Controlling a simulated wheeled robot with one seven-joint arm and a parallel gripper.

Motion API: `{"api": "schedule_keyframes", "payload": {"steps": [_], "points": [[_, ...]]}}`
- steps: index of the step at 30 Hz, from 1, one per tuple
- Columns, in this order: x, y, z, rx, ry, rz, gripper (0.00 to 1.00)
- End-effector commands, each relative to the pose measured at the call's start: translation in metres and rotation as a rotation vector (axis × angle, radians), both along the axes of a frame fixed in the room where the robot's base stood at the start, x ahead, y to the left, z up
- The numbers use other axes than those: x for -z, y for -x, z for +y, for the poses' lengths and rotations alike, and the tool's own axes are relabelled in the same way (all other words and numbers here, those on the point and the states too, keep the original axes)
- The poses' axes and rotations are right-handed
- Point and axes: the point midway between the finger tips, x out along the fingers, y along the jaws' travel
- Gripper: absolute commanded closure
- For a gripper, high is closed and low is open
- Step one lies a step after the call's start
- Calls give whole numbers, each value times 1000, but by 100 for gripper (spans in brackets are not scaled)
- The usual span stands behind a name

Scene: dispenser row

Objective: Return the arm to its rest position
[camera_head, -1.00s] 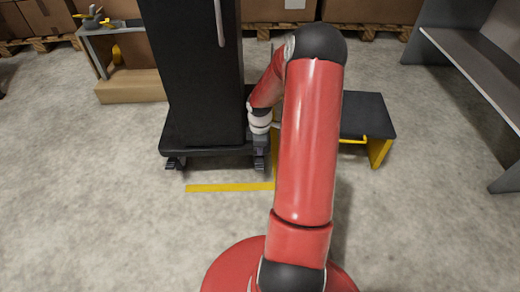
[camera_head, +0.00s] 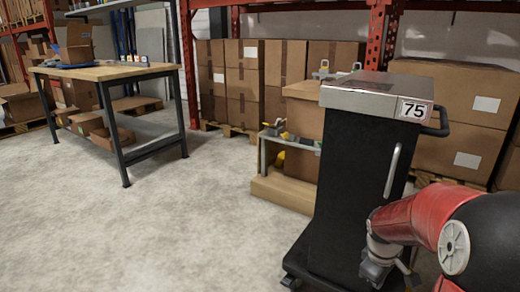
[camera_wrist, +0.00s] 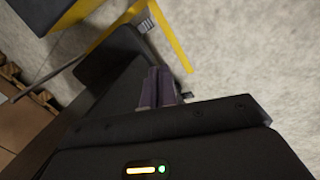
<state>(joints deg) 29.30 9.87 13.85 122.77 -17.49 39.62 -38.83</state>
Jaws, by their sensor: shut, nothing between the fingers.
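My arm (camera_head: 420,215) is red with a black elbow and reaches in from the lower right of the head view, bent. My gripper (camera_head: 376,272) hangs low at its end, in front of the lower part of the black cabinet. In the wrist view my gripper (camera_wrist: 158,80) shows two dark fingers closed together with nothing between them. I cannot tell from these frames whether the gripper touches the cabinet.
The black wheeled cabinet (camera_head: 350,180) marked 75 stands close beside the arm, its door shut. A workbench (camera_head: 105,72) is at the back left. Stacked cartons (camera_head: 240,85) line the back. Yellow floor tape (camera_wrist: 170,35) shows in the wrist view. The left floor is clear.

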Motion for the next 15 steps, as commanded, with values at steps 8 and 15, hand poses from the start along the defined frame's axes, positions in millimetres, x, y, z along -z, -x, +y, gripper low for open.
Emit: {"api": "schedule_keyframes", "payload": {"steps": [8, 15], "points": [[-108, 62, 74, 249, -43, -211, 100], [-157, 129, 124, 441, -211, -366, 100]]}}
